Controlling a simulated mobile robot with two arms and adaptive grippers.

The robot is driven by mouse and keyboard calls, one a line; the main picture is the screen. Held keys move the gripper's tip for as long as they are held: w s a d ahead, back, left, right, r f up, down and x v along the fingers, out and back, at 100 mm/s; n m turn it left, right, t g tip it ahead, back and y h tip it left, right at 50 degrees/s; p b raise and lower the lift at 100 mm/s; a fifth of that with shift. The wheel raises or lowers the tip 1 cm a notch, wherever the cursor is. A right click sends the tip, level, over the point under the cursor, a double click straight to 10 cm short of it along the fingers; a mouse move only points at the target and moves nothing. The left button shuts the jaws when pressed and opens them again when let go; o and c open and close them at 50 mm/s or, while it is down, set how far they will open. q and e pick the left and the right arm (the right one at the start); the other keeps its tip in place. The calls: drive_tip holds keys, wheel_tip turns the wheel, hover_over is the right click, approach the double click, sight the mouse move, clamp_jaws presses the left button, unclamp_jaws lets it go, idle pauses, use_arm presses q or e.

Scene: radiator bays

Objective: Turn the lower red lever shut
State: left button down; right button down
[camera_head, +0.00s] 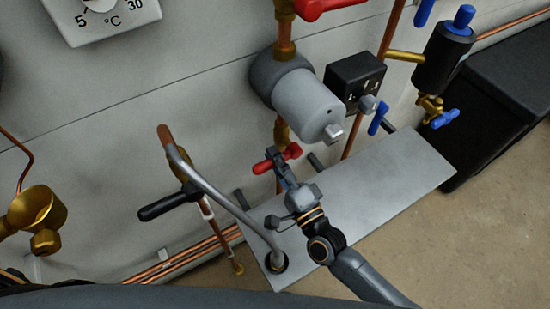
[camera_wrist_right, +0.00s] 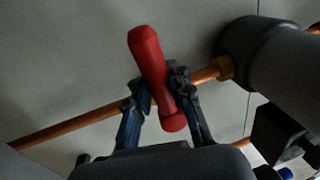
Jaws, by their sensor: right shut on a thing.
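The lower red lever (camera_head: 292,151) sits on a vertical copper pipe below a grey cylinder. It lies crosswise to the pipe, slightly tilted in the head view. My right gripper (camera_head: 277,163) reaches it from the lower right and covers its middle, with red showing on both sides. In the right wrist view the lever (camera_wrist_right: 147,55) passes between the two fingers of my right gripper (camera_wrist_right: 160,92), which is shut on it. The valve body behind the lever is mostly hidden. My left gripper is not in view.
Another red lever (camera_head: 322,5) is higher on the same pipe. The grey cylinder (camera_head: 308,103) and a black socket box (camera_head: 355,78) stand close above my gripper. A grey plate (camera_head: 385,180) lies below. A black-handled valve (camera_head: 168,204) is to the left, a black box (camera_head: 500,105) to the right.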

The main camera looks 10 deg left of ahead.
drive_tip(key=shift+s+f, duration=0.15)
drive_tip(key=shift+f, duration=0.1)
drive_tip(key=c, duration=1.4)
unclamp_jaws()
drive_tip(key=shift+o, duration=1.1)
drive_tip(key=shift+d+r, duration=0.1)
drive_tip(key=shift+r, duration=0.1)
drive_tip(key=v, duration=1.2)
